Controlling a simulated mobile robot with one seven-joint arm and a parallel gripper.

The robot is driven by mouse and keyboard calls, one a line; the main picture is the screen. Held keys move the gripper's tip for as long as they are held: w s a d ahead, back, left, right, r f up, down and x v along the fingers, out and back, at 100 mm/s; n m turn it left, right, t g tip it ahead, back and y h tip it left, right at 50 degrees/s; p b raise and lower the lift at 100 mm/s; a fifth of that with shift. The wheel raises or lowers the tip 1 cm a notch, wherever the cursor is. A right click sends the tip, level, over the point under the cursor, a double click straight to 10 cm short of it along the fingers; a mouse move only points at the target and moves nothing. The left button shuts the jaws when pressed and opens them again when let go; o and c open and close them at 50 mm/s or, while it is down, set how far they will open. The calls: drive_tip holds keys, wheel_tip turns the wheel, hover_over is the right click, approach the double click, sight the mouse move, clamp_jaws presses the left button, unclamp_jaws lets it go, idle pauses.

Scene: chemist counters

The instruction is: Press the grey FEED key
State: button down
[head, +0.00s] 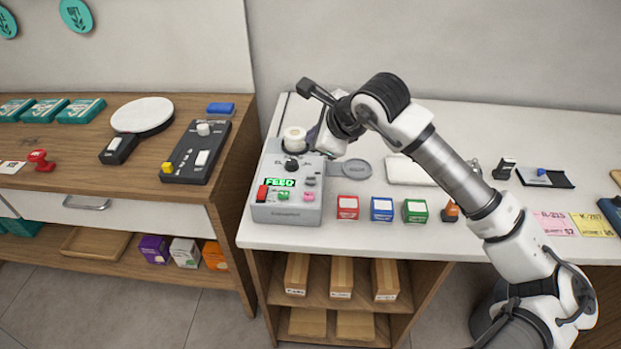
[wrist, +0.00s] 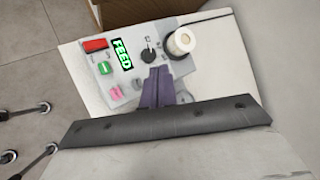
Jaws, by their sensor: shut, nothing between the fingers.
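A grey label machine (head: 286,213) stands at the left end of the white counter, its small screen (head: 280,183) reading FEED in green. A small grey key (head: 310,181) is on its right side, above a pink key (head: 308,197). The keys carry no lettering I can read. In the wrist view the machine's screen (wrist: 122,54) and pink key (wrist: 115,91) show, and the grey key seems to lie beside my fingers, partly hidden. My gripper (wrist: 157,88) is shut and empty, its purple fingers over the machine's edge. Whether they touch it, I cannot tell.
The machine also has a red switch (head: 262,193), a green key (head: 284,195), a black knob (head: 291,164) and a white paper roll (head: 294,138). Red (head: 347,207), blue (head: 381,209) and green (head: 415,210) boxes stand to its right. A wooden counter (head: 100,170) is at left.

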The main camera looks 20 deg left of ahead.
sight(314, 182)
drive_tip(key=shift+f, duration=0.1)
wheel_tip(314, 182, down, 8)
drive_tip(key=b, duration=0.3)
drive_tip(key=shift+f+b, duration=0.3)
drive_tip(key=shift+b, duration=0.35)
drive_tip(key=shift+f+b, duration=0.85)
drive_tip(key=shift+b, duration=0.8)
idle(1.9)
drive_tip(key=shift+r, duration=0.85)
drive_tip(key=shift+r, duration=0.1)
drive_tip(key=shift+r+p, duration=0.8)
drive_tip(key=shift+r, duration=1.6)
drive_tip(key=shift+s+a, duration=0.1)
